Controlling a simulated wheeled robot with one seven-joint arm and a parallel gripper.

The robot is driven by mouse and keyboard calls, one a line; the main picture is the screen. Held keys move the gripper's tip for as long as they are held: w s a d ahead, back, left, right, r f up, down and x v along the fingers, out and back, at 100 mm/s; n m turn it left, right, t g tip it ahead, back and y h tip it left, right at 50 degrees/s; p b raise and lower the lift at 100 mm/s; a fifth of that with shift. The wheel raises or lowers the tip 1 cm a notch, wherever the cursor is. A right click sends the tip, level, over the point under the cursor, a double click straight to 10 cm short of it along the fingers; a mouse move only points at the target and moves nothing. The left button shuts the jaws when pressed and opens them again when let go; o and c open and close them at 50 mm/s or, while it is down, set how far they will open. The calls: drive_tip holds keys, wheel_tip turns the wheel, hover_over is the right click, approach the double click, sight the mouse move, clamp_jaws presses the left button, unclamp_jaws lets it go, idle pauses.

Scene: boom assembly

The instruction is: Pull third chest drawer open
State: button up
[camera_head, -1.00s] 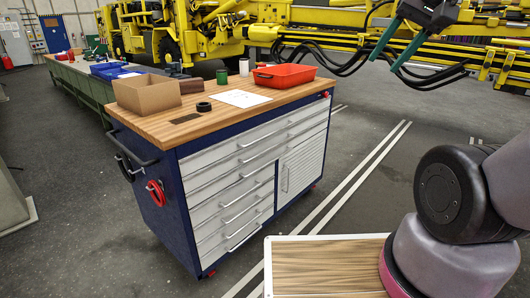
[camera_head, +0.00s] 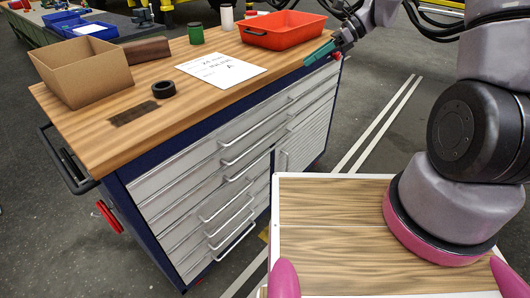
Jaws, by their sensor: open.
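The chest is a blue tool cabinet with grey drawer fronts (camera_head: 190,195) and a wooden top. Two wide drawers with long bar handles (camera_head: 262,127) run along the top. Below them on the left is a stack of narrower drawers; the third drawer's handle (camera_head: 240,170) is a short metal bar. All the drawers look shut. My gripper (camera_head: 318,56), with teal fingers, is open and empty at the chest's far right top corner, beside the red tray. It is apart from the third drawer's handle, up and to the right of it.
On the top are a cardboard box (camera_head: 85,75), a black tape roll (camera_head: 163,89), a paper sheet (camera_head: 222,69), a green can (camera_head: 196,33) and a red tray (camera_head: 283,29). Dark floor (camera_head: 400,130) is clear on the right. A black side handle (camera_head: 66,160) sticks out left.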

drive_tip(key=w+a+f+m+y, duration=0.1)
drive_tip(key=w+f+m, duration=0.15)
drive_tip(key=f, duration=0.35)
drive_tip(key=w+a+f+m+y, duration=0.1)
drive_tip(key=f+m+y, duration=0.1)
drive_tip(key=f+m, duration=0.35)
drive_tip(key=m+t+y, duration=0.2)
drive_tip(key=m+t, duration=0.3)
drive_tip(key=m, duration=0.7)
approach(265, 155)
drive_tip(key=x, duration=1)
drive_tip(key=shift+w+f, duration=0.3)
drive_tip(key=shift+w, duration=0.05)
clamp_jaws()
